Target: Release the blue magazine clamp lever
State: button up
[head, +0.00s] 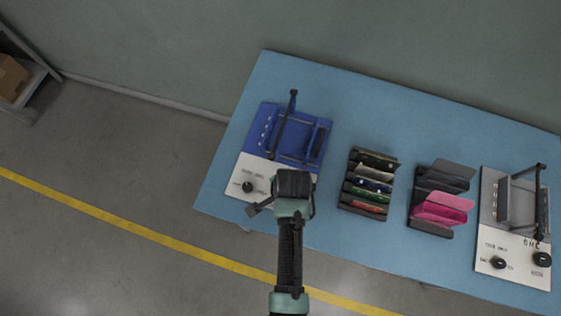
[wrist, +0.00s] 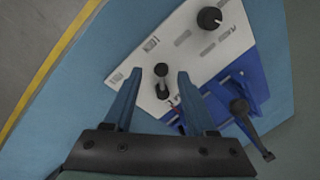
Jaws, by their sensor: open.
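The blue magazine fixture (head: 270,135) sits on the left of the table, with a white front panel (head: 232,180). A black upright handle (head: 292,103) rises at its back; a black lever (wrist: 240,112) shows on the blue part at lower right in the wrist view. My gripper (wrist: 160,74) is open over the white panel, pointing down. A small black lever with a round end (wrist: 161,82) shows between its two fingers, with gaps on both sides. I cannot tell which lever is the clamp lever. In the head view my gripper (head: 290,188) covers the panel's right part.
A round black knob (head: 247,187) stands on the panel's left part. Two dark racks, one with coloured items (head: 368,182) and one with pink items (head: 443,205), stand to the right. A grey fixture (head: 515,205) is at far right. The blue table (head: 410,110) is clear behind them.

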jog(key=shift+w+f, duration=0.15)
jog(key=shift+f, duration=0.35)
jog(key=shift+w+f, duration=0.15)
jog(key=shift+f, duration=0.35)
grip_shut()
